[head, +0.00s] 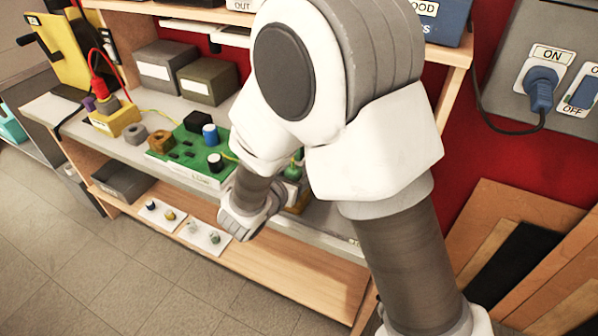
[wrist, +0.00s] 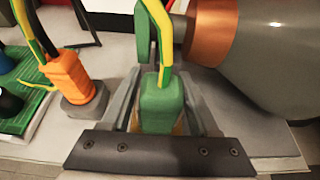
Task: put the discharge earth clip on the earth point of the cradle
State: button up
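In the wrist view, a green clip-like block (wrist: 163,103), likely the earth clip, stands between the fingers of my gripper (wrist: 163,95). A yellow-and-green striped lead rises from its top. My fingers appear shut on its sides. Behind it, an upright green piece (wrist: 143,42) stands beside the neck of a large grey cone with a copper band (wrist: 211,32). I cannot tell for sure which part is the cradle's earth point. In the head view, my arm hides most of this spot; a bit of green (head: 293,171) shows by my gripper.
An orange plug (wrist: 68,76) with a striped lead stands on a grey block (wrist: 86,108), left of my gripper. A green board (head: 188,157) with black and blue parts lies further left. Two grey boxes (head: 166,66) stand behind. The grey cone blocks the right side.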

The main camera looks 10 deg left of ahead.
jog(key=shift+o, duration=0.8)
jog(key=p+v, duration=0.2)
jog(key=v, duration=1.5)
jog(key=shift+s, duration=0.25)
jog(key=shift+a, duration=0.1)
